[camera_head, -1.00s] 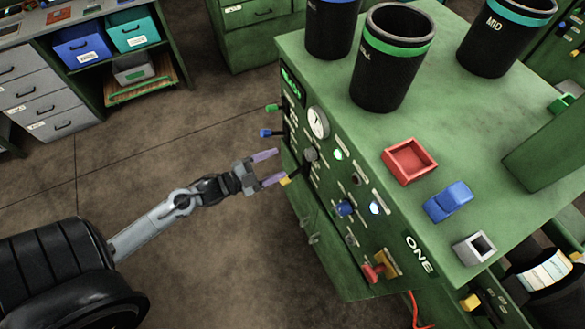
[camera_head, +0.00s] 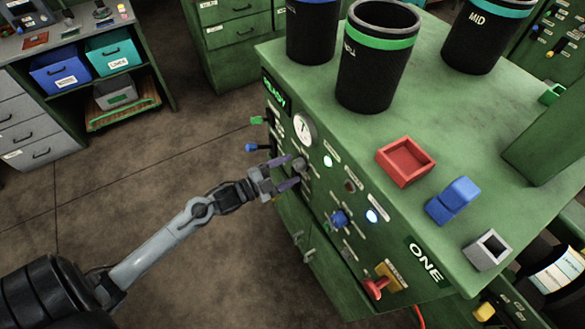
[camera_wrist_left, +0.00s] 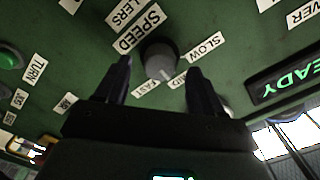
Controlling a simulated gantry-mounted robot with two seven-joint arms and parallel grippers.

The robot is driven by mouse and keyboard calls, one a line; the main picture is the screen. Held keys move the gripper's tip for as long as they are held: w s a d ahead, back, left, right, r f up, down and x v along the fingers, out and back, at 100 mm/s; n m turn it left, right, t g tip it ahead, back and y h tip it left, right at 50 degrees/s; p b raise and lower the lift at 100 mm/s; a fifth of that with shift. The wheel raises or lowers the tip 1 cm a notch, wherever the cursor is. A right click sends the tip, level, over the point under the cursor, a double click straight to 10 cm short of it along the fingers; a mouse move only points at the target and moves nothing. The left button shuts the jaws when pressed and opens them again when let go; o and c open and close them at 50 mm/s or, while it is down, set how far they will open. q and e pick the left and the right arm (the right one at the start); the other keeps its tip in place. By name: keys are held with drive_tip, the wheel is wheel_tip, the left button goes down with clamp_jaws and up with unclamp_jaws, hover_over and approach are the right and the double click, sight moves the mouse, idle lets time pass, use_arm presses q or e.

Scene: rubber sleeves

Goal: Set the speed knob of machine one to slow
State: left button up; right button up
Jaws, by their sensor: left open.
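Machine one (camera_head: 455,115) is a green cabinet with "ONE" on its front. In the left wrist view its round grey speed knob (camera_wrist_left: 161,58) sits beside a SPEED label (camera_wrist_left: 140,28), with SLOW (camera_wrist_left: 203,46) and FAST (camera_wrist_left: 155,86) labels around it. A pale mark shows on the knob's lower edge; its exact setting is hard to tell. The knob also shows in the head view (camera_head: 299,164). My left gripper (camera_head: 288,173) is open at the panel, its fingers (camera_wrist_left: 163,78) on either side of the knob; contact cannot be told. My right gripper is not in view.
Nearby on the panel are a dial gauge (camera_head: 304,128), a blue knob (camera_head: 340,218), a red switch (camera_head: 375,288) and blue and green levers at the left edge. Black bins (camera_head: 375,65), a red tray (camera_head: 405,160) and blue block stand on top. The floor left is clear.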

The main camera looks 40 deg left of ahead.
use_arm(q)
drive_tip(key=shift+x, duration=1)
drive_tip(key=shift+c, duration=0.4)
drive_tip(key=c, duration=1)
